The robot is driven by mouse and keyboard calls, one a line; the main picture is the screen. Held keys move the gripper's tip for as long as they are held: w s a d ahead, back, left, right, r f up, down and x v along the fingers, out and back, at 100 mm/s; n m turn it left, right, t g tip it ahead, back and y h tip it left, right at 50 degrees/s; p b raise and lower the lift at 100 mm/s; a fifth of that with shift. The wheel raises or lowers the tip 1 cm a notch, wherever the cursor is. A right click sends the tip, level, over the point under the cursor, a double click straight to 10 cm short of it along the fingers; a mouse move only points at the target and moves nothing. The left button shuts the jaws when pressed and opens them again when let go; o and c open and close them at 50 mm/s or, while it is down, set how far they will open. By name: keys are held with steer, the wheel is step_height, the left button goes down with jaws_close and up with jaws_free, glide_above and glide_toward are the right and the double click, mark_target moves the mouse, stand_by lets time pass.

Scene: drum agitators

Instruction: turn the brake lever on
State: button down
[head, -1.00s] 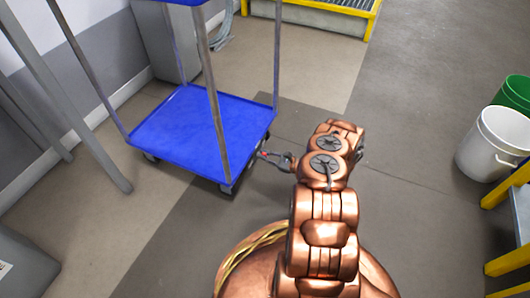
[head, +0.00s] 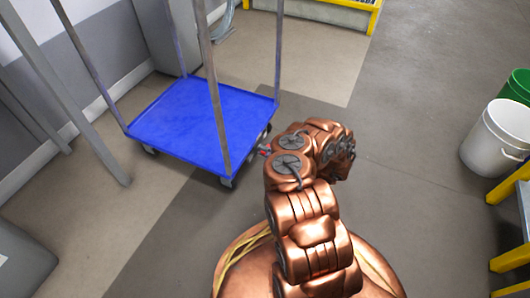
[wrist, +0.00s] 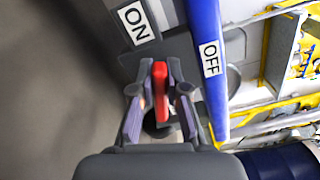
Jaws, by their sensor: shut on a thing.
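The red brake lever (wrist: 160,88) stands between the two fingers of my gripper (wrist: 160,70) in the wrist view. My gripper is shut on it. The ON label (wrist: 138,23) is above and left of the lever, and the OFF label (wrist: 211,58) is to its right on a blue edge. The blue cart (head: 190,125) with metal posts stands left of my arm in the head view. There my arm hides most of my gripper; only a small red bit shows beside the cart's right side.
A white bucket (head: 497,140) and a green bucket (head: 518,86) stand at the right beside a yellow frame (head: 512,185). Metal posts and a wall are on the left. The grey floor right of my arm is clear.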

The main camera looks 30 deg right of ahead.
steer(key=shift+f+n, duration=0.15)
steer(key=shift+n, duration=0.8)
steer(key=shift+f+n, duration=0.15)
steer(key=shift+n, duration=0.8)
steer(key=c, duration=1.2)
jaws_free()
steer(key=shift+o, duration=0.2)
steer(key=v, duration=1.2)
steer(key=shift+f, duration=0.1)
